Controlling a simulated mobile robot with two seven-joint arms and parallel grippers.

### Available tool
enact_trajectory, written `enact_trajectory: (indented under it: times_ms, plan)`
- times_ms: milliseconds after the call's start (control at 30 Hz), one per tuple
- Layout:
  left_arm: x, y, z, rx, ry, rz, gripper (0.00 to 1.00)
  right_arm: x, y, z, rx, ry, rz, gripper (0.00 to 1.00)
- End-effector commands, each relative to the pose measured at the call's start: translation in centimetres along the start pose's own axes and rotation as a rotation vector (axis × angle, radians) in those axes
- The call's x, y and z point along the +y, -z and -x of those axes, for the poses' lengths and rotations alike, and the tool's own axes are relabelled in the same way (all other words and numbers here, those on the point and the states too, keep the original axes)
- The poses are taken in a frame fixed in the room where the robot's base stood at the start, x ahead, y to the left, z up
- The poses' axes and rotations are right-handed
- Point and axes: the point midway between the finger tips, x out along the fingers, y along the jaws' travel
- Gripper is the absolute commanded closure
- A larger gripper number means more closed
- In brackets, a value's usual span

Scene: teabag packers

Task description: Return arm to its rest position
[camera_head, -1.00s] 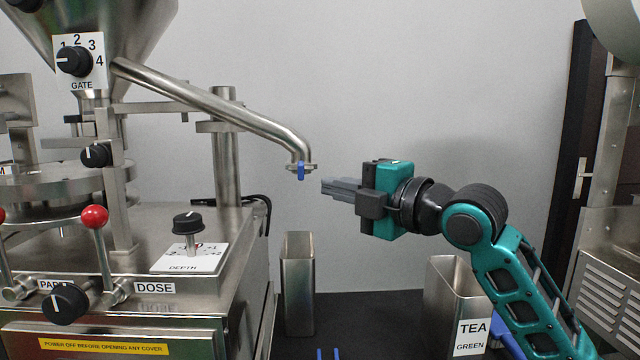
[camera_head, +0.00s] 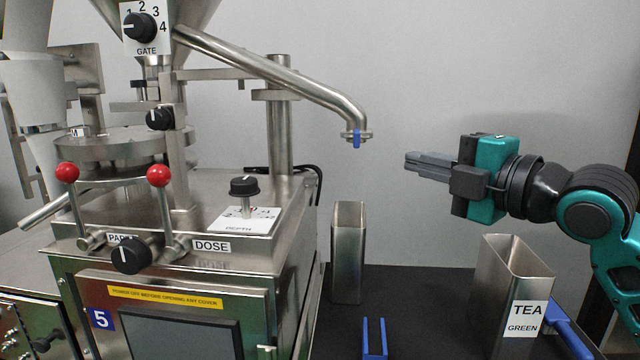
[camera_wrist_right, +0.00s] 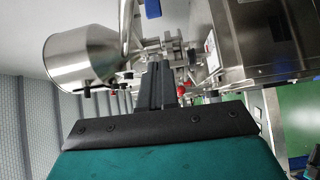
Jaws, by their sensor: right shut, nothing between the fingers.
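My right gripper (camera_head: 428,161) comes in from the right in the head view, its fingers pointing left. It is shut and empty, and it hangs in the air in front of the grey wall, apart from the machine. The blue-tipped end of the steel spout (camera_head: 357,137) is to its left and slightly higher. In the right wrist view the closed fingers (camera_wrist_right: 153,82) point toward the machine's steel hopper (camera_wrist_right: 82,57) and spout. My left gripper is not in view.
A steel dosing machine (camera_head: 290,215) with red-knobbed levers and dials fills the left. A tall steel bin (camera_head: 348,255) and a bin labelled TEA GREEN (camera_head: 512,285) stand on the black surface (camera_head: 420,295). A blue U-shaped piece (camera_head: 375,340) is at the front.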

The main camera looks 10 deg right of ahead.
Motion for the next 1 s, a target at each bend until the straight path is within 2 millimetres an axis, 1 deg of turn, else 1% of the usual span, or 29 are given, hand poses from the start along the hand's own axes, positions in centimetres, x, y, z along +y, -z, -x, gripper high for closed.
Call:
enact_trajectory:
  times_ms: [67,167,200,267,300,367,400,467,500,567,600,667,700,800,867,900,967,1000]
  plan:
    - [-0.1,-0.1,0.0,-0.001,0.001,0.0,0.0,-2.2,0.2,-0.3,-0.007,0.042,-0.055,1.0]
    - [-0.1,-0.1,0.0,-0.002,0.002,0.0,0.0,-7.2,0.8,-0.6,-0.042,0.136,-0.192,1.0]
    - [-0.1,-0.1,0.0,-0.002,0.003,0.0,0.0,-9.8,1.1,-0.6,-0.066,0.185,-0.267,1.0]
    - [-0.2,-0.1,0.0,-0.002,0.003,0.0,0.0,-14.1,1.9,-0.1,-0.115,0.265,-0.394,1.0]
    - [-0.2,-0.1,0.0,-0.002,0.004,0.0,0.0,-16.9,2.4,0.4,-0.157,0.317,-0.48,1.0]
    - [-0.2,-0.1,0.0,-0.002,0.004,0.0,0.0,-20.9,3.3,1.5,-0.227,0.391,-0.608,1.0]
    - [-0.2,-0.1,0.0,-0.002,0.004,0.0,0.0,-23.4,3.9,2.5,-0.281,0.437,-0.692,1.0]
    - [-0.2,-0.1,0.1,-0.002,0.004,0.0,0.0,-26.9,5.0,4.2,-0.369,0.502,-0.816,1.0]
    - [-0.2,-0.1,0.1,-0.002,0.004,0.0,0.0,-29.2,5.7,5.5,-0.436,0.542,-0.898,1.0]
    - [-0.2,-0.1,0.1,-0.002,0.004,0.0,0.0,-32.1,6.9,7.6,-0.539,0.593,-1.013,1.0]
    - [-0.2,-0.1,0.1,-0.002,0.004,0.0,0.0,-33.8,7.6,9.1,-0.608,0.623,-1.082,1.0]
    - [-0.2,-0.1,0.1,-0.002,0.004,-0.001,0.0,-35.8,8.7,11.2,-0.71,0.659,-1.171,1.0]
    - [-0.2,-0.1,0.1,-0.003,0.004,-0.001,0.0,-37.0,9.3,12.6,-0.776,0.678,-1.224,1.0]
    - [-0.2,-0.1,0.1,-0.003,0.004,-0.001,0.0,-39.3,10.9,15.8,-0.935,0.712,-1.336,1.0]
    - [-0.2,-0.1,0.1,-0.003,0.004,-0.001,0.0,-40.4,11.8,17.7,-1.029,0.728,-1.393,1.0]
    - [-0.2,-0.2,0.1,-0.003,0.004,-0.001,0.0,-41.1,12.3,18.9,-1.091,0.735,-1.428,1.0]
    - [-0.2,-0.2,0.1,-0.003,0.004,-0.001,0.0,-41.9,13.2,20.8,-1.187,0.741,-1.475,1.0]
    - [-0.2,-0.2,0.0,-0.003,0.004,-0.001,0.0,-42.3,13.8,22.1,-1.252,0.745,-1.503,1.0]
